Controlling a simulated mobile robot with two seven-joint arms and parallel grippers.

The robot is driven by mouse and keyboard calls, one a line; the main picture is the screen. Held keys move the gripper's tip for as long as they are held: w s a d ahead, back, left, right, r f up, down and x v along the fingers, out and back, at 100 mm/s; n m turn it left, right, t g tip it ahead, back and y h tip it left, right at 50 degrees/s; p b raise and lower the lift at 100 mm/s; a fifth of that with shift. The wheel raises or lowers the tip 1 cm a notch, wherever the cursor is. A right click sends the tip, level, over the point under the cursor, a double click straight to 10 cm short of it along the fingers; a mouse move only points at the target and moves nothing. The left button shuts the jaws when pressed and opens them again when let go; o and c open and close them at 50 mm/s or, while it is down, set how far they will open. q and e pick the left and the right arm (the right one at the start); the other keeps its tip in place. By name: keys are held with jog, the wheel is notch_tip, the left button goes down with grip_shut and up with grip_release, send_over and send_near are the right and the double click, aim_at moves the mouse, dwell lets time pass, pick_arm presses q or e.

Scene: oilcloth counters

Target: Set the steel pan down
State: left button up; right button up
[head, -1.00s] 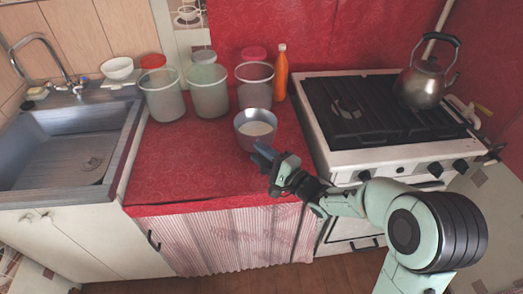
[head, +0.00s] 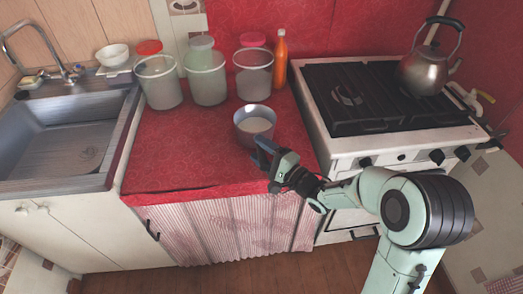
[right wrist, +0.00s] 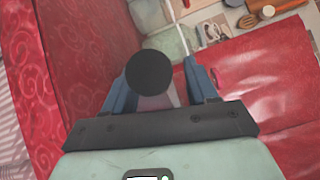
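The steel pan (head: 254,124) is at the middle of the red counter (head: 165,165) in the head view, roughly upright, with a pale inside. I cannot tell whether its base touches the cloth. My right gripper (head: 266,152) is at the pan's near side, its fingers around the handle. In the right wrist view a round black handle end (right wrist: 152,72) sits between the blue fingers of this gripper (right wrist: 160,88); it hides what lies behind it. My left gripper is not in view.
Several containers stand behind the pan, including a clear jar (head: 253,78) and an orange bottle (head: 280,58). The stove (head: 400,140) with a kettle (head: 425,72) is at right, the sink (head: 60,135) at left. The counter left of the pan is clear.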

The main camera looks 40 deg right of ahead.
jog(key=shift+r, duration=0.15)
jog(key=shift+s+d, duration=0.1)
jog(key=shift+s, duration=0.2)
jog(key=s+d+p, duration=0.2)
jog(key=s, duration=0.9)
jog(key=a+f+n+g+h, duration=0.1)
jog(key=a+f+n+g, duration=0.3)
jog(key=f, duration=1)
jog(key=a+f+n+g, duration=0.2)
jog(key=a+f+g, duration=0.3)
jog(key=f, duration=1)
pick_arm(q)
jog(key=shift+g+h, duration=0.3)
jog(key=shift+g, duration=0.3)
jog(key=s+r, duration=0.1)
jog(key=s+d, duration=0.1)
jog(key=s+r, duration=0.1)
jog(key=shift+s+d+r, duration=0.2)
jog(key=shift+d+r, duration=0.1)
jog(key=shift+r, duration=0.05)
pick_arm(e)
jog(key=s+a+f+n+g+y, duration=0.1)
jog(key=s+a+f+n+g, duration=0.7)
jog(key=s+a+f, duration=0.4)
jog(key=s+a+g, duration=0.1)
jog(key=s, duration=0.1)
jog(key=shift+s+a+n+y, duration=0.2)
jog(key=shift+s+n+y, duration=0.1)
jog(key=shift+n+y, duration=0.1)
